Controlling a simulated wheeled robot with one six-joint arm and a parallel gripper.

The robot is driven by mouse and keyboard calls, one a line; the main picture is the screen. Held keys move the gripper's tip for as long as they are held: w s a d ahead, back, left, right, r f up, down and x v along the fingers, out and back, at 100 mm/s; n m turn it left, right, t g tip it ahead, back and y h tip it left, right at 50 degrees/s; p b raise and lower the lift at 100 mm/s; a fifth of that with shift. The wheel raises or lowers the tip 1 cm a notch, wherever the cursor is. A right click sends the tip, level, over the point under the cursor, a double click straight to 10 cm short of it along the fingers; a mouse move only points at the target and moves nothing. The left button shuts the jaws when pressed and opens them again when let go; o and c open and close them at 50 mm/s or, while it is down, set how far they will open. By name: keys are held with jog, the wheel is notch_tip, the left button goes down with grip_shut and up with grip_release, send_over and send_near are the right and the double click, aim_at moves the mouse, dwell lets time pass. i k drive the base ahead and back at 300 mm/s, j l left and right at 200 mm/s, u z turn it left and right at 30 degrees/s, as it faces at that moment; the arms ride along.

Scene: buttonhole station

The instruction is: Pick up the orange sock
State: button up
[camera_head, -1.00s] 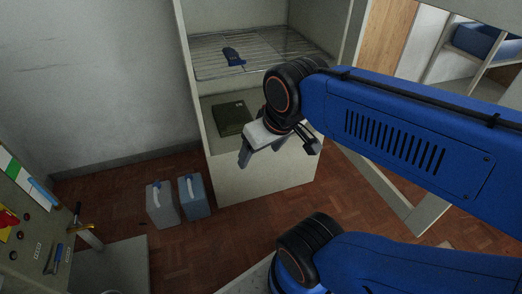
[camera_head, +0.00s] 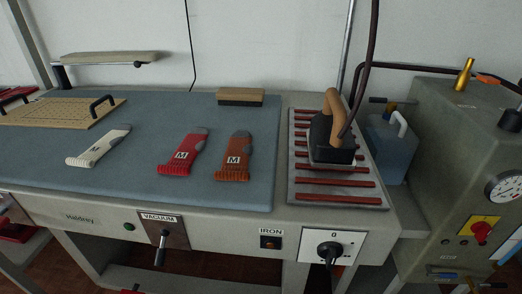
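The orange sock (camera_head: 234,157) lies flat on the blue-grey ironing surface (camera_head: 110,186), right of its middle. It has a grey tip at the far end and a dark patch marked M. A red sock (camera_head: 184,153) lies just left of it, apart from it, with the same grey tip and an M patch. A cream sock (camera_head: 98,147) lies further left. My gripper is not in the current view.
A black iron with a tan handle (camera_head: 332,132) stands on a rest with red bars (camera_head: 334,190), right of the socks. A wooden brush (camera_head: 240,97) lies behind the orange sock. A perforated board (camera_head: 62,112) is at the back left. The surface in front of the socks is clear.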

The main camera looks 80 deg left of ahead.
aim_at(234, 166)
jog(key=u, duration=2.6)
jog(key=j+z, duration=0.2)
jog(key=k+j+z, duration=0.45)
jog(key=z, duration=0.15)
